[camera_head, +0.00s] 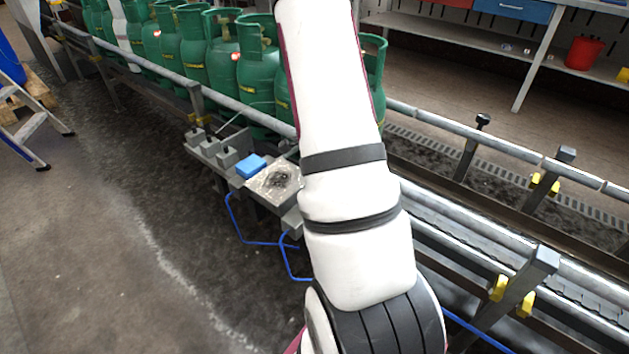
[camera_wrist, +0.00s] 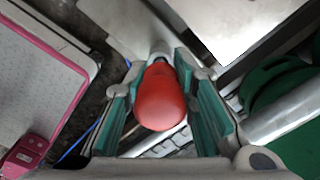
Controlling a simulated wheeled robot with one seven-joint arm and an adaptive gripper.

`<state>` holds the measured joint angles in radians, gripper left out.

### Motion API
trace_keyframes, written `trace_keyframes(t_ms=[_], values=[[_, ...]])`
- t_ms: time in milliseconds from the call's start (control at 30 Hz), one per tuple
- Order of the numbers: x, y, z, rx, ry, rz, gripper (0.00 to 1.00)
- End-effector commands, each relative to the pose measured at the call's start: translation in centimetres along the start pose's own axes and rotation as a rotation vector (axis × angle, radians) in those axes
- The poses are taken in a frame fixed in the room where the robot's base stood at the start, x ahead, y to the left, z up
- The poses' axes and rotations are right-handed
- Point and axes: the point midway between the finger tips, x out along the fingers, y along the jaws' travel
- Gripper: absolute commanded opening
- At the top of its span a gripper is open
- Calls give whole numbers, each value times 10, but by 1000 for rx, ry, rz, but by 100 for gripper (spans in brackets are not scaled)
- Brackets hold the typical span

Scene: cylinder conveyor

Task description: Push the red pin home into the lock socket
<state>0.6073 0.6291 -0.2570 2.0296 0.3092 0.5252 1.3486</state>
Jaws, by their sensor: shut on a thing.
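The red pin (camera_wrist: 162,98) shows in the wrist view as a rounded red knob that narrows toward its far end. My gripper (camera_wrist: 160,72) is shut on it, with a teal-padded finger on each side. The pin's far end meets a light grey metal collar (camera_wrist: 160,50), which may be the lock socket. I cannot tell how deep the pin sits in it. In the head view my own white arm covers the gripper, the pin and the socket.
Green gas cylinders (camera_head: 196,52) stand in a row on the conveyor behind a metal rail (camera_head: 262,118). A bracket with a blue block (camera_head: 251,166) and blue hoses (camera_head: 236,222) is left of my arm.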

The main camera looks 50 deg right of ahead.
Motion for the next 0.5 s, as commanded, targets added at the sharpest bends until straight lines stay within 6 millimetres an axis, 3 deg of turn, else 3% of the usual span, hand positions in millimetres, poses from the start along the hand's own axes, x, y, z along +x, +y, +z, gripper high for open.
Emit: trace_keyframes(t_ms=[500], values=[[-16, 0, 0, 8, -3, 3, 0]])
